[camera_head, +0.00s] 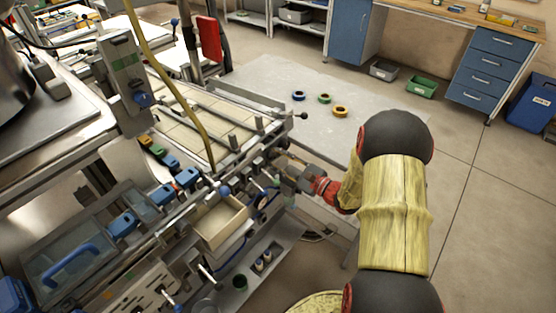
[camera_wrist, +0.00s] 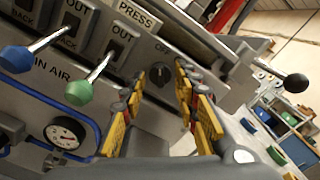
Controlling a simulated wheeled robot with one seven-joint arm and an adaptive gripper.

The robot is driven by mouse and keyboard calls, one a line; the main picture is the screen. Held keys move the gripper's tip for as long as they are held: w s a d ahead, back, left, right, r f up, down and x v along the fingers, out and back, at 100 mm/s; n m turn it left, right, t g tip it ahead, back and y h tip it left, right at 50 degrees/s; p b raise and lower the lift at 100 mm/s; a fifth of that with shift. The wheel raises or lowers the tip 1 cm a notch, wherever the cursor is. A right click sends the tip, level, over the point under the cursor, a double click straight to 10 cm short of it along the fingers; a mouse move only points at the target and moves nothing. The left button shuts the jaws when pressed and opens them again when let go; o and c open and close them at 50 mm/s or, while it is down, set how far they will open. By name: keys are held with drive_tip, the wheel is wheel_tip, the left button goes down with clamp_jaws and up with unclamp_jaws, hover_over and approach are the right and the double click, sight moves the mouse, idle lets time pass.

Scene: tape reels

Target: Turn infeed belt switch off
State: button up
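In the head view my gripper (camera_head: 288,168) reaches the machine's right front edge from the right, and the switch is too small to make out there.
Beside the switch, levers with a green knob (camera_wrist: 79,92) and a blue knob (camera_wrist: 16,59) stick out. A pressure gauge (camera_wrist: 65,133) is below them. A black-knobbed rod (camera_wrist: 296,82) projects at right. An open tray (camera_head: 222,222) is near my gripper.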

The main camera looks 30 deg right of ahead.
drive_tip(key=v, duration=1.2)
idle(0.3)
